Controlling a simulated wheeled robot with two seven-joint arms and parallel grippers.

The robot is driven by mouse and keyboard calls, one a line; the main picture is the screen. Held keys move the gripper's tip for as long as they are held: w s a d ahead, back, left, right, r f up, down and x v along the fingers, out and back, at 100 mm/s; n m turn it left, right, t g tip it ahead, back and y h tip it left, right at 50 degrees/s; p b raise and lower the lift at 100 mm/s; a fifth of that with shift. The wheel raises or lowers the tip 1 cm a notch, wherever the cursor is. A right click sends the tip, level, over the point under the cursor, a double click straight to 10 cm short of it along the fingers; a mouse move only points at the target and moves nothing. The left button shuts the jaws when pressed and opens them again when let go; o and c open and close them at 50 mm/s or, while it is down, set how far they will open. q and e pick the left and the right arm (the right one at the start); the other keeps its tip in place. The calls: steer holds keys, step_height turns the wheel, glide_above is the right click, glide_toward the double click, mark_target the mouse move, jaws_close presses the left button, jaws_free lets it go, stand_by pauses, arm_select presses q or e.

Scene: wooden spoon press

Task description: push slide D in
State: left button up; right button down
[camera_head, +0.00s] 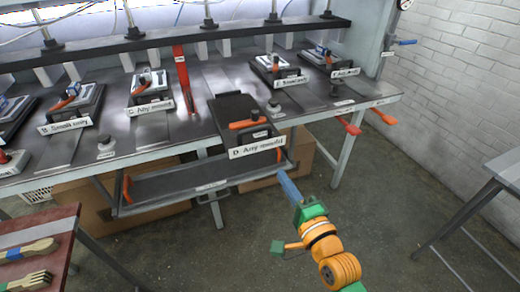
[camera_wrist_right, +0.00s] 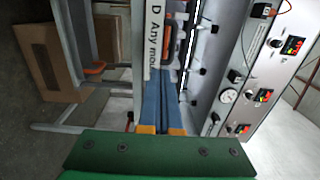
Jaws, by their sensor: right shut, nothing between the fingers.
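Slide D (camera_head: 228,108) is a dark plate with an orange handle (camera_head: 243,124) and a white label reading "D Any mould" (camera_head: 257,147). It sticks out past the front edge of the bench. Its label (camera_wrist_right: 153,35) also shows in the wrist view. My right gripper (camera_head: 281,174) is shut and empty. Its blue fingers point up at the slide's front, just below the right end of the label. In the wrist view the fingertips (camera_wrist_right: 164,82) lie close to the label's end; I cannot tell whether they touch. My left gripper is out of view.
Other labelled slides, such as C (camera_head: 150,107), sit back on the bench (camera_head: 200,75). A lower shelf (camera_head: 180,190) with orange handles hangs under the front edge, cardboard boxes below. Red levers (camera_head: 350,127) stick out at right. Floor around my right arm is clear.

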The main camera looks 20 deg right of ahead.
mark_target(261, 143)
steer(key=w, duration=1.1)
steer(key=shift+w+a, duration=0.15)
steer(key=shift+w, duration=0.15)
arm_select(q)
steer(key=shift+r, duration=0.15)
